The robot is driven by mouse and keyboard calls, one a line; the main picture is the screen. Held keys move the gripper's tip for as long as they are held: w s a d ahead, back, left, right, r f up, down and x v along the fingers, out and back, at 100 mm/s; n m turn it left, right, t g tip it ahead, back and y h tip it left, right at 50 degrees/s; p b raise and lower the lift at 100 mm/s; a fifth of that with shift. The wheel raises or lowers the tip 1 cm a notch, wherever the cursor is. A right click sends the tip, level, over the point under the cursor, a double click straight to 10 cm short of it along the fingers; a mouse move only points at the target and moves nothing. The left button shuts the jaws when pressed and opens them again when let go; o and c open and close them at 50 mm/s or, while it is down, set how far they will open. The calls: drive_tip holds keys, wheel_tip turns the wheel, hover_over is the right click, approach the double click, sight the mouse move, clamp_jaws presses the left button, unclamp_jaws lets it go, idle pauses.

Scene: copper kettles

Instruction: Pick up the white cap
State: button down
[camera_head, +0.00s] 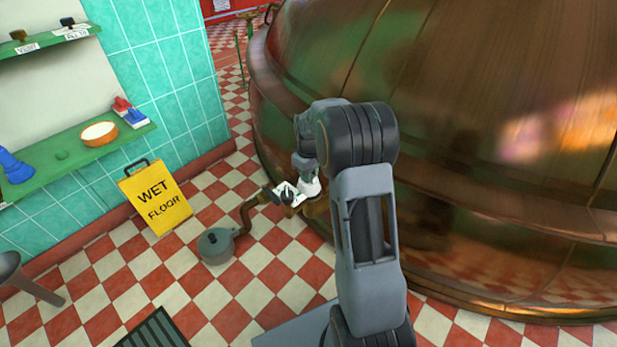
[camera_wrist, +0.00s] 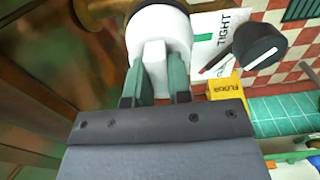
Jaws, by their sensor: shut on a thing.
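The white cap (camera_wrist: 160,38) is round with a square boss, seen close up in the wrist view. My gripper (camera_wrist: 157,80) has its two green fingers shut on the boss, one on each side. A brass pipe end (camera_wrist: 112,6) shows directly behind the cap; I cannot tell whether the cap is seated on it. In the head view the white cap (camera_head: 309,187) is low beside the copper kettle, under my gripper (camera_head: 305,165), whose fingertips are small and partly hidden there.
A white "TIGHT" label (camera_wrist: 222,42) and a dark round knob-like part (camera_wrist: 259,46) are right of the cap. The big copper kettle (camera_head: 470,120) fills the right side. A grey pot (camera_head: 216,246) and yellow wet-floor sign (camera_head: 156,198) stand left on the checkered floor.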

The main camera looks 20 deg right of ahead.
wheel_tip(320, 180, up, 2)
drive_tip(key=shift+r+p, duration=0.25)
drive_tip(key=shift+p, duration=0.15)
drive_tip(key=s+a+r+p, duration=0.4)
drive_tip(key=a+r, duration=0.6)
drive_tip(key=a, duration=0.3)
drive_tip(key=shift+s+p, duration=0.3)
drive_tip(key=shift+s, duration=0.35)
drive_tip(key=shift+p, duration=0.5)
